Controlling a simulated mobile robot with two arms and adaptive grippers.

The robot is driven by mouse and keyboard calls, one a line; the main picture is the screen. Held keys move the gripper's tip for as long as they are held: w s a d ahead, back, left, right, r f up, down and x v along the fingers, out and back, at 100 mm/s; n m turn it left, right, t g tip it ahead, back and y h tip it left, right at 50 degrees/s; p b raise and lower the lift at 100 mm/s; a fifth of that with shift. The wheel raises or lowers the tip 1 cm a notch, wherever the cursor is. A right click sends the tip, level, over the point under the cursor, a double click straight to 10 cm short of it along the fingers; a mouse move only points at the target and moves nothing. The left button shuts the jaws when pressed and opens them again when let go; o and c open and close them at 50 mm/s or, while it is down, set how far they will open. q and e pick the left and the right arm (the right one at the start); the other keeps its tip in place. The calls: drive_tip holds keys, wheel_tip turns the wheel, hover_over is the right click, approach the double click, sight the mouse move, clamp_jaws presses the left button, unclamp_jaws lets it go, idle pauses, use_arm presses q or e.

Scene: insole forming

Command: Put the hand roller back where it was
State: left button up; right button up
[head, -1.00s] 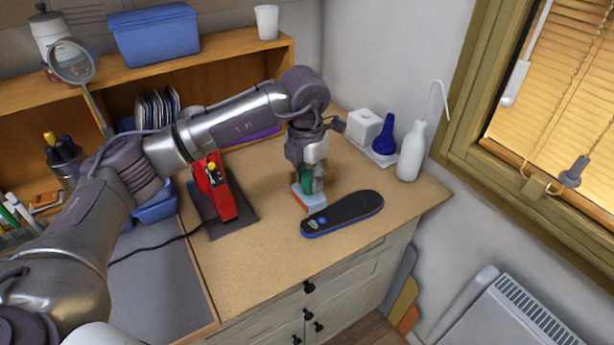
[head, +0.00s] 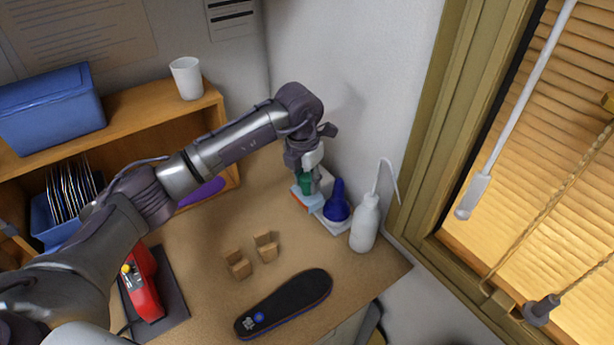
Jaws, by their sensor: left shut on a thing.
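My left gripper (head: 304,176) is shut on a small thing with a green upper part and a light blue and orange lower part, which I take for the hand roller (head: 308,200). The jaws hide much of it, and its roller is hard to make out. It is at the back right of the worktop, close beside the blue bulb. I cannot tell whether it touches the surface. Two small notched wooden blocks (head: 239,264) stand apart on the worktop, left of and nearer than the gripper, with nothing in them. My right gripper is not in view.
A blue bulb (head: 337,203) on a white tray and a white bottle (head: 364,223) stand right of the gripper. A dark insole (head: 285,303) lies in front. A red tool (head: 145,285) is at left.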

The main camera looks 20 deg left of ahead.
sight(307, 193)
use_arm(q)
drive_tip(key=shift+s+f, duration=0.15)
drive_tip(key=shift+f, duration=0.1)
drive_tip(key=shift+s+f+b, duration=0.1)
drive_tip(key=shift+f+b, duration=0.2)
drive_tip(key=f, duration=0.1)
drive_tip(key=f+b, duration=0.1)
drive_tip(key=f, duration=0.1)
drive_tip(key=shift+w+f+b, duration=0.25)
drive_tip(key=shift+b, duration=0.15)
drive_tip(key=shift+f, duration=0.4)
drive_tip(key=shift+f+b, duration=2.6)
drive_tip(key=shift+f, duration=0.65)
drive_tip(key=shift+f+b, duration=0.35)
